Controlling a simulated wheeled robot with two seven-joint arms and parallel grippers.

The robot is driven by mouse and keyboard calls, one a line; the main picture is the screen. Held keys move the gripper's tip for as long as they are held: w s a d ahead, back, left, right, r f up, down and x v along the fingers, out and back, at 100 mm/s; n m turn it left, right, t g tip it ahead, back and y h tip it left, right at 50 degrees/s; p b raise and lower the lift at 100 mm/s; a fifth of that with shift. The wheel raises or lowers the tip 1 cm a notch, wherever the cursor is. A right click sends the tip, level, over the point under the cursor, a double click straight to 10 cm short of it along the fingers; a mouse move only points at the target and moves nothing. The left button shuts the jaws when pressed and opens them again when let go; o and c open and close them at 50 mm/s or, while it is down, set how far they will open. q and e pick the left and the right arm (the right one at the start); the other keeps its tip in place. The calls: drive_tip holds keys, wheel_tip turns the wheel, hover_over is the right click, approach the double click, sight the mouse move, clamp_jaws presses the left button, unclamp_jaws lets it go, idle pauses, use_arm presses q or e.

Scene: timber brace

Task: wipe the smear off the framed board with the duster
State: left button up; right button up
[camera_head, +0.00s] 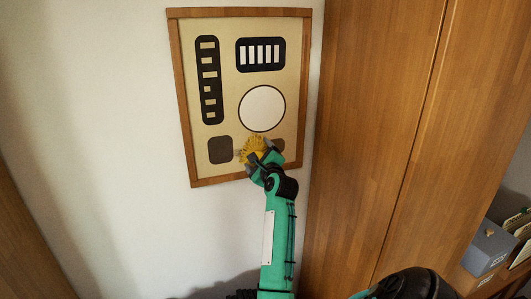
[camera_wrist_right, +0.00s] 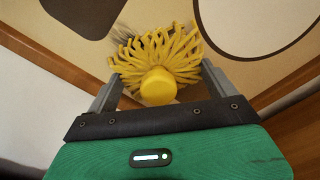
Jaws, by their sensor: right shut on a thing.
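The framed board (camera_head: 223,111) hangs on the white wall in the head view, with a wooden frame, dark shapes and a white disc. My right gripper (camera_head: 262,160) is shut on the yellow duster (camera_head: 252,150) at the board's lower part. In the right wrist view the duster (camera_wrist_right: 160,62) sits between the fingers of my right gripper (camera_wrist_right: 158,92), its strands spread against or very near the board (camera_wrist_right: 150,12). A greyish streak, perhaps the smear (camera_wrist_right: 180,80), shows partly behind the strands; the duster hides much of it. My left gripper is not in view.
Tall wooden panels (camera_head: 375,120) stand close on the board's right. A shelf with a grey box (camera_head: 488,248) and files is at the lower right. The white wall (camera_head: 110,130) left of the board is clear.

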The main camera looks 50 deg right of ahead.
drive_tip(key=shift+w+a+p, duration=0.45)
drive_tip(key=shift+w+a, duration=0.05)
drive_tip(key=shift+a, duration=0.4)
drive_tip(key=shift+w+a+p, duration=0.45)
drive_tip(key=shift+w+a, duration=0.05)
drive_tip(key=shift+a, duration=0.4)
drive_tip(key=shift+w+a+p, duration=0.3)
drive_tip(key=shift+a+p, duration=0.05)
drive_tip(key=shift+a, duration=0.1)
drive_tip(key=shift+w+a+p, duration=0.2)
drive_tip(key=shift+w+a, duration=0.1)
drive_tip(key=shift+a, duration=0.25)
drive_tip(key=shift+w+a+p, duration=0.15)
drive_tip(key=shift+w+a, duration=0.1)
drive_tip(key=shift+a, duration=0.25)
drive_tip(key=shift+s, duration=0.1)
